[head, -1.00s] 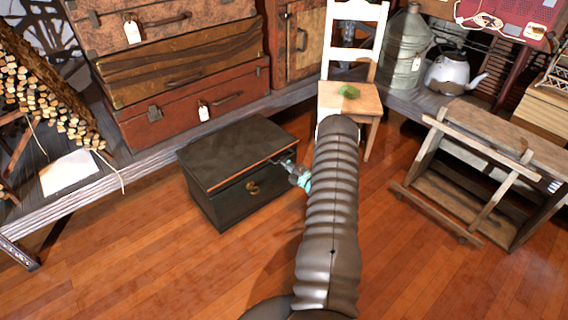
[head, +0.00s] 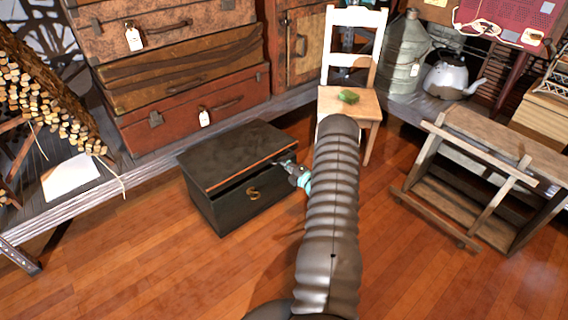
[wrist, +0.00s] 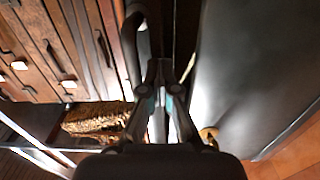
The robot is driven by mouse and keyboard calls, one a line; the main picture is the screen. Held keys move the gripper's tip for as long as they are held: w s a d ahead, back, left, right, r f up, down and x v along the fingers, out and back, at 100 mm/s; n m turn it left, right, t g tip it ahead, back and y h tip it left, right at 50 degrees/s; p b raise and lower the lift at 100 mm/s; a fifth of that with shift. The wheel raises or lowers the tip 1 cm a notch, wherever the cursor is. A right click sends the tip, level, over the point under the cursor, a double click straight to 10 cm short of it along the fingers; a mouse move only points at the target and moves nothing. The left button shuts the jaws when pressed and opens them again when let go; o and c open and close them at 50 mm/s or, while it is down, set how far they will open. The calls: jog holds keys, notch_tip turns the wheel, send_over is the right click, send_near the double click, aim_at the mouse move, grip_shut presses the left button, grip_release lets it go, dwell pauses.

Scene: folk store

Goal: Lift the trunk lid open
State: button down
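The black trunk (head: 215,200) stands on the wooden floor, with a dark lid (head: 235,155) edged by an orange-brown strip. The lid looks slightly raised along its front, with a dark band under the strip. A brass clasp (head: 253,193) is on the front. My gripper (head: 279,164) is at the right part of the lid's front edge, its tips close under or against it; exact contact is hidden. In the wrist view my gripper's fingers (wrist: 159,68) come together, with nothing clearly seen between them. A large dark trunk surface (wrist: 255,60) fills the right there.
Stacked suitcases (head: 190,95) stand on a low platform behind the trunk. A white chair (head: 352,100) with a green item stands behind my arm. A wooden rack (head: 470,180) is at right. Floor in front of the trunk is clear.

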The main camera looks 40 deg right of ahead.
jog(key=shift+r, duration=0.15)
jog(key=shift+w+r+p, duration=0.2)
jog(key=shift+r+p, duration=0.45)
jog(key=shift+r, duration=0.55)
jog(key=shift+w+r+p, duration=0.25)
jog(key=shift+r+p, duration=0.35)
jog(key=shift+r, duration=0.75)
jog(key=shift+w+r+p, duration=0.2)
jog(key=shift+r+p, duration=0.1)
jog(key=shift+r, duration=0.25)
jog(key=shift+w+r+p, duration=0.2)
jog(key=shift+r+p, duration=0.05)
jog(key=shift+r, duration=0.3)
